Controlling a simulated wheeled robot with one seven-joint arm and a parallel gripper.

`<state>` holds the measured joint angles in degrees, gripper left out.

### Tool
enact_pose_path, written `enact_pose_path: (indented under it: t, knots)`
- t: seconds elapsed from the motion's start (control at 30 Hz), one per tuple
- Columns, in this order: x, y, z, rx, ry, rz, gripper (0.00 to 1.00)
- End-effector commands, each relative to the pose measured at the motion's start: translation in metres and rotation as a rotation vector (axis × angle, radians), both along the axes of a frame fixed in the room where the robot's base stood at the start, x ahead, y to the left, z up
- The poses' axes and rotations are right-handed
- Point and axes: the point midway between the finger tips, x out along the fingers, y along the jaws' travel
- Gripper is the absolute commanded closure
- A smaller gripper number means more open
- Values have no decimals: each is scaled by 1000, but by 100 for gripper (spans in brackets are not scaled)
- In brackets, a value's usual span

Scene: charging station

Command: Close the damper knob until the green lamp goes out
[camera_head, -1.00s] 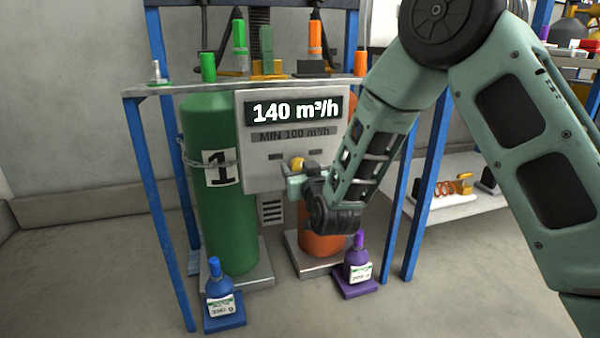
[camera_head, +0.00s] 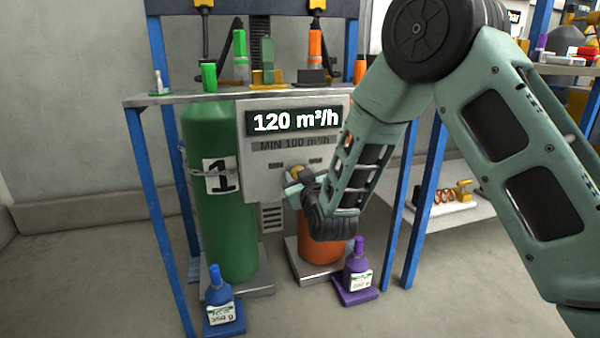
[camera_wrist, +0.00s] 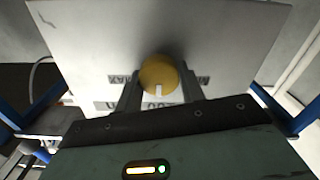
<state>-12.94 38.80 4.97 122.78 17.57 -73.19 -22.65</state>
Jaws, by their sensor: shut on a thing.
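The damper knob (camera_wrist: 159,72) is a round yellow knob with a white mark, on the front of a grey box (camera_head: 262,185). In the wrist view the mark points toward the bottom of the picture. My gripper (camera_wrist: 160,88) is shut on the knob, one finger on each side. In the head view my wrist hides most of the knob (camera_head: 297,172). The display (camera_head: 295,120) above reads 120 m³/h, over a label MIN 100 m³/h (camera_head: 292,144). I see no green lamp on the box; a small green light (camera_wrist: 162,169) shows on my gripper's housing.
A green cylinder (camera_head: 222,235) marked 1 stands left, chained to the blue-legged frame. An orange cylinder (camera_head: 318,247) stands behind my wrist. A blue bottle (camera_head: 220,288) and a purple bottle (camera_head: 357,262) stand on the floor in front. A bench top (camera_head: 180,97) runs above.

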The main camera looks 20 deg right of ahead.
Motion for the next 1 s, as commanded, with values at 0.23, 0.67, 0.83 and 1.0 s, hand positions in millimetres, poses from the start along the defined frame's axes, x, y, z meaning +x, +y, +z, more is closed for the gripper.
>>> enact_pose_path:
  t: [0.23,0.67,0.83,1.0]
  knots:
    - [0,0,-1,-47,1,0,84]
    - [0,0,0,-45,0,0,40]
    - [-8,1,0,-46,1,1,40]
    - [-37,1,2,-46,5,2,40]
